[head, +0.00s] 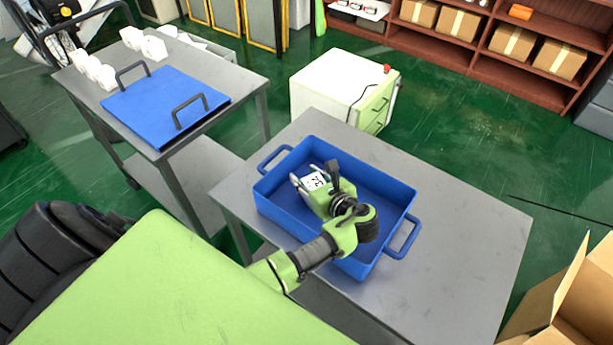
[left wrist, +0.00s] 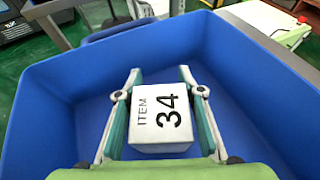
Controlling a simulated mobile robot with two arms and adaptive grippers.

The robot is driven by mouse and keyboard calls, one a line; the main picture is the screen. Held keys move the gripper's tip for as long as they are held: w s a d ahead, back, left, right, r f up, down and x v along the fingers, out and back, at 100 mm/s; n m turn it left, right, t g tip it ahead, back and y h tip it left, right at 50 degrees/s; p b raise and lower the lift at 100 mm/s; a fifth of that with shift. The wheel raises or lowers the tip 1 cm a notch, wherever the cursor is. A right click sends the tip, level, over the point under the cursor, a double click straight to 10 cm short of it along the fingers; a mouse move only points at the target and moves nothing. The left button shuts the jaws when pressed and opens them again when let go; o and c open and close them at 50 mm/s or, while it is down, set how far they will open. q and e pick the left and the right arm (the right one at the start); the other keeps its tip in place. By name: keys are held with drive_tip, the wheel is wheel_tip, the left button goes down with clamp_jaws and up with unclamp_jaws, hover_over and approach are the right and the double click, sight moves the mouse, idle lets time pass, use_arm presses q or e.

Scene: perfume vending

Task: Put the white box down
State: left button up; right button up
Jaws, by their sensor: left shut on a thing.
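The white box (left wrist: 160,115) is marked "ITEM 34" and sits between the fingers of my left gripper (left wrist: 160,110), which is shut on it. In the head view the white box (head: 315,181) shows at the fingertips of my left gripper (head: 313,186), inside the walls of the blue tray (head: 405,222). The tray's walls surround the box in the left wrist view (left wrist: 60,105). I cannot tell whether the box touches the tray floor. My right gripper is not in view.
The blue tray stands on a grey table (head: 470,235). A second grey table (head: 235,85) at the left holds a blue lid-like panel with handles (head: 160,100) and several white boxes (head: 100,72). A white cabinet (head: 335,80) stands behind. An open cardboard box (head: 575,300) is at the right.

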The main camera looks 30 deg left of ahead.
use_arm(q)
drive_tip(key=shift+f, duration=0.1)
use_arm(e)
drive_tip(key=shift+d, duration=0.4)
use_arm(q)
drive_tip(key=o, duration=1.1)
drive_tip(key=shift+f, duration=0.1)
drive_tip(key=shift+d+r, duration=0.2)
drive_tip(key=shift+r, duration=0.05)
drive_tip(key=v, duration=1.1)
drive_tip(key=shift+s+d+r, duration=0.15)
drive_tip(key=shift+s+d, duration=0.1)
drive_tip(key=shift+s, duration=0.05)
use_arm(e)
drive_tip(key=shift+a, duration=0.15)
